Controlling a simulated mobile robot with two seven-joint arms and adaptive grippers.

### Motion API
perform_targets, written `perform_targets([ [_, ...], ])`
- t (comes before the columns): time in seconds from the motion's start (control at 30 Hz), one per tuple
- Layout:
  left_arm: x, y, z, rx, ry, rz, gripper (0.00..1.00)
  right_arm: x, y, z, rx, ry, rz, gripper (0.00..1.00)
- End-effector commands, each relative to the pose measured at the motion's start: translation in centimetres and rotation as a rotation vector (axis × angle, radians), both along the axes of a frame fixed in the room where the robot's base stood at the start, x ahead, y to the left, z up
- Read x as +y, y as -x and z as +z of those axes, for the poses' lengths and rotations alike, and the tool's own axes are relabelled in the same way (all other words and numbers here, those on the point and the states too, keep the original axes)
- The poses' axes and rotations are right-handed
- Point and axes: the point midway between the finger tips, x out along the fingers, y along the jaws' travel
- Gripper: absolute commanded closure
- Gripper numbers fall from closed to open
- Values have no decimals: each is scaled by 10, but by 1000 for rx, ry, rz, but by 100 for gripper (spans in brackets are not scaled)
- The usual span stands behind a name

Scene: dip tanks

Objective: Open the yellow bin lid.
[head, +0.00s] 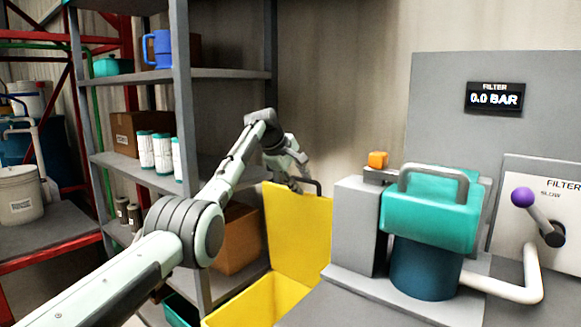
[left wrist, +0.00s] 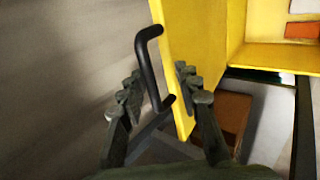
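The yellow bin (head: 250,305) stands low beside the grey bench. Its yellow lid (head: 300,235) stands raised, about upright, at the back of the open bin. A dark handle (head: 316,184) is at the lid's top edge. My left gripper (head: 297,181) is at this handle. In the left wrist view, my left gripper (left wrist: 158,82) is open, its fingers apart on either side of the black handle (left wrist: 147,68) and the edge of the yellow lid (left wrist: 195,35). I cannot tell whether a finger touches the lid. My right gripper is not in view.
Grey shelving (head: 182,100) with white-and-teal canisters, a blue jug (head: 158,48) and boxes stands left and behind my left arm. A teal-topped filter housing (head: 432,215) with a pipe sits on the bench at the right. A purple-knobbed lever (head: 523,197) is beside it.

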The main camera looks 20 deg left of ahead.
Motion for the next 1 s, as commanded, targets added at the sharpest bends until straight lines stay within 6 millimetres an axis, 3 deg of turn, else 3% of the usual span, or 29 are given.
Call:
perform_targets([
  [0.5,23,58,73,-6,0,3,68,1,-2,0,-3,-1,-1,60],
  [1.0,26,68,85,-3,-1,3,68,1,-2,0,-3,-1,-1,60],
])
